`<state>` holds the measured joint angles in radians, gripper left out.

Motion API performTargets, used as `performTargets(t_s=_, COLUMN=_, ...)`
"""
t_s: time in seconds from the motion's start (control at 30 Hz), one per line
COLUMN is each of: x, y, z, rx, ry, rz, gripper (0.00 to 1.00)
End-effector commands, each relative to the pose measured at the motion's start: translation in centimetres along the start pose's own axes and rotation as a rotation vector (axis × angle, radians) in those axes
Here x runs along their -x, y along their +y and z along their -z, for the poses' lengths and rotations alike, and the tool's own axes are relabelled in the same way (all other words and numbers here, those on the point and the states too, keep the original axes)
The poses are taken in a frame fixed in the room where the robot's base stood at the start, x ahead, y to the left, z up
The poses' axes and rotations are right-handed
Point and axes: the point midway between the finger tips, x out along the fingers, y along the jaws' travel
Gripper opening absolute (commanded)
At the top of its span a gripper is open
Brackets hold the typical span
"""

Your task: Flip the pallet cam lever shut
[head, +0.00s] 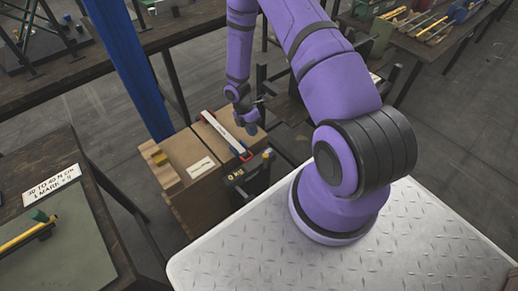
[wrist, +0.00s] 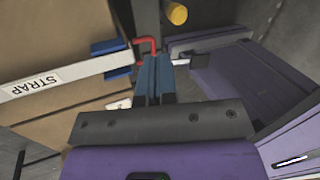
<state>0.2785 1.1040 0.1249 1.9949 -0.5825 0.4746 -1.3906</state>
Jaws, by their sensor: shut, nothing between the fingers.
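A red bent lever (wrist: 146,42), which looks like the cam lever, stands at the end of a white strap labelled STRAP (wrist: 75,76) in the wrist view. Blue pieces (wrist: 108,46) flank the strap's end. My gripper (wrist: 154,62) has its blue-grey fingers together and empty, with the tips just below the red lever; I cannot tell if they touch it. In the head view the strap (head: 224,134) lies across a brown carton (head: 203,148), with red (head: 245,156) showing at its near end. My gripper (head: 250,124) is low beside the strap, partly hidden by its own wrist.
A dark unit reading 0 KG (head: 235,176) stands right by the carton's near side. A yellow cylinder (wrist: 176,13) is close beyond the lever. A blue post (head: 128,65) rises behind the carton. A bench with a sign (head: 52,184) is at left.

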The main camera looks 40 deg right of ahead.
Motion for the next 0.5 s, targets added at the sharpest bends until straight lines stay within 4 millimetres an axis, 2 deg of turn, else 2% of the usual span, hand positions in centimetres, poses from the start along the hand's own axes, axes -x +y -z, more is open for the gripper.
performTargets(t_s=0.27, x=-0.2, y=0.0, z=0.0, rx=-0.001, ry=0.000, rz=0.000, gripper=0.00)
performTargets(t_s=0.37, x=-0.9, y=0.0, z=0.0, rx=-0.001, ry=0.000, rz=0.001, gripper=0.00)
performTargets(t_s=0.5, x=-3.0, y=0.0, z=0.0, rx=-0.001, ry=-0.001, rz=0.002, gripper=0.00)
